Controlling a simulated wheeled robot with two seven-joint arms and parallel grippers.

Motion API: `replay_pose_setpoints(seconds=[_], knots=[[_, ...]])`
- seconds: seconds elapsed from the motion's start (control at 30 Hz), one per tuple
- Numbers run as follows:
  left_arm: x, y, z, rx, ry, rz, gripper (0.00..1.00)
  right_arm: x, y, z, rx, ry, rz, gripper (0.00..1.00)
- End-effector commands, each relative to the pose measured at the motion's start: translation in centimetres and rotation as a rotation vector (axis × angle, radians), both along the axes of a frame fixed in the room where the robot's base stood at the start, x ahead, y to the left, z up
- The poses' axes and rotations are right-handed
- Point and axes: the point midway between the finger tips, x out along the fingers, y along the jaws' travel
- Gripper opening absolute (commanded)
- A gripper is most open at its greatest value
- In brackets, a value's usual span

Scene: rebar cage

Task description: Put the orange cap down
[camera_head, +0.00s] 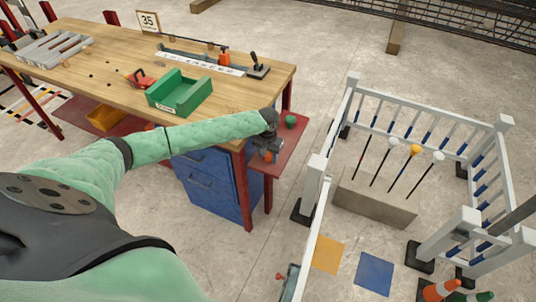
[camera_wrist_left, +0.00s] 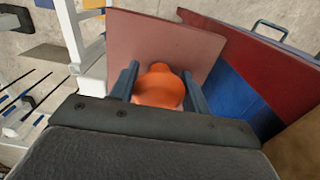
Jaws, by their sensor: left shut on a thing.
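My left gripper (camera_head: 267,153) is at the right end of the workbench, over a red side shelf (camera_head: 291,146). In the left wrist view its two fingers are shut on the orange cap (camera_wrist_left: 160,86), one on each side. The red shelf surface (camera_wrist_left: 150,35) lies just beyond the cap there. I cannot tell whether the cap touches the shelf. In the head view the cap shows only as a small orange patch (camera_head: 267,157) under the gripper. A green cap (camera_head: 290,121) sits on the shelf just beyond the gripper. My right gripper is not in view.
The wooden workbench (camera_head: 235,105) bears a green bin (camera_head: 178,98) and tools, with blue drawers (camera_head: 212,184) beneath. To the right, a white railing (camera_head: 425,109) surrounds a concrete block (camera_head: 373,203) with upright bars, some capped white and one yellow-orange. Cones (camera_head: 440,289) stand bottom right.

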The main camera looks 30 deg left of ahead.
Motion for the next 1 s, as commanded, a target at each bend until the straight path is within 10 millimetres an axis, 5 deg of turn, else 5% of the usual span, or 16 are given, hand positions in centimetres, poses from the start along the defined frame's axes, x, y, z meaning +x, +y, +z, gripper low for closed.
replay_pose_setpoints(seconds=[0.43,0.47,0.57,1.0], knots=[[-0.01,-0.07,-0.57,0.0,0.0,-0.001,0.26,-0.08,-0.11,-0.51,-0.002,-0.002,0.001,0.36],[0.01,-0.06,-0.58,0.0,0.0,-0.001,0.51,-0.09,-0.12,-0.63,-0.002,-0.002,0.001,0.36],[0.01,-0.05,-0.58,0.0,0.0,-0.001,0.69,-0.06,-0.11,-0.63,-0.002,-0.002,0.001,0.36],[0.06,0.02,0.33,0.0,-0.002,-0.001,0.69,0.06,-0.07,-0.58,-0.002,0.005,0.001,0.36]])
